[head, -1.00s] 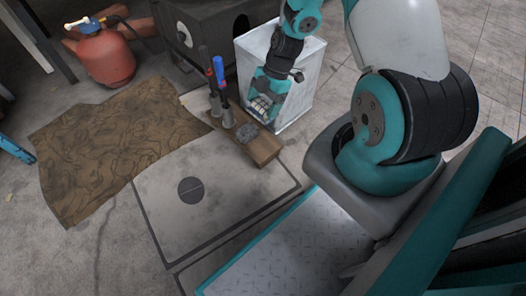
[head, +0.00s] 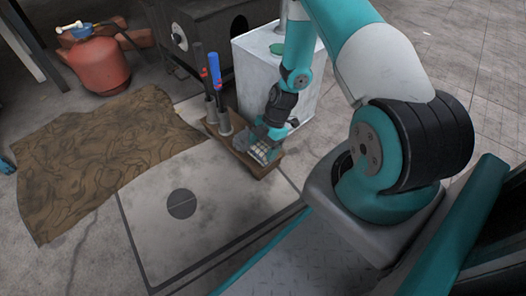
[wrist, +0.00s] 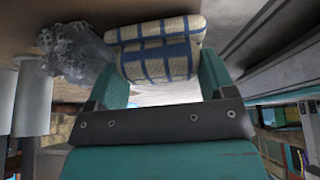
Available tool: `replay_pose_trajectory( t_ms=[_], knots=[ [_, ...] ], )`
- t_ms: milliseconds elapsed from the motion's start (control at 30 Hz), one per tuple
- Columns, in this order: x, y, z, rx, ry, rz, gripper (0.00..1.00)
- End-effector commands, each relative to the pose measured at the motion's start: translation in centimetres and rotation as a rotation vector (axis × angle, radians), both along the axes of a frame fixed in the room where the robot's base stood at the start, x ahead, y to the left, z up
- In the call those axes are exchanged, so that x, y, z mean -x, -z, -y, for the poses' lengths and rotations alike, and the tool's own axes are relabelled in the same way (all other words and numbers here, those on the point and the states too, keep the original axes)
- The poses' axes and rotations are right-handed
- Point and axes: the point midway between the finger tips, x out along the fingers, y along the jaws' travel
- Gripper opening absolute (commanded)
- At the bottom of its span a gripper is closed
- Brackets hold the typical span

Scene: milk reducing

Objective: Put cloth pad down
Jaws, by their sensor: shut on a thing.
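The cloth pad (wrist: 155,50) is cream with blue check stripes and is held between the two fingers of my gripper (wrist: 160,85) in the wrist view. In the head view my gripper (head: 265,145) is low over the right part of a small wooden tray (head: 242,158), with the pad (head: 262,153) at its tip. I cannot tell whether the pad touches the tray. A grey tangled wad (wrist: 75,52), like steel wool, lies right beside the pad on the left in the wrist view.
Tools with red and blue handles (head: 214,72) stand upright in metal cups (head: 224,122) at the tray's left. A white box (head: 282,70) stands behind my gripper. A brown patterned cloth (head: 100,160) and a red gas bottle (head: 100,65) are to the left. The floor plate (head: 215,210) in front is clear.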

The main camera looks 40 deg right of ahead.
Motion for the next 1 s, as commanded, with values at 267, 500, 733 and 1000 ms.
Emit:
replay_pose_trajectory(
  t_ms=[267,500,733,1000],
  knots=[
    [0.0,0.7,0.0,0.0,0.0,0.001,0.5],
    [0.0,1.0,0.0,0.0,0.0,0.001,0.87],
    [0.0,0.9,0.0,0.0,0.0,0.001,0.87],
    [-0.1,-1.8,1.0,0.001,0.001,0.003,0.87]
  ],
)
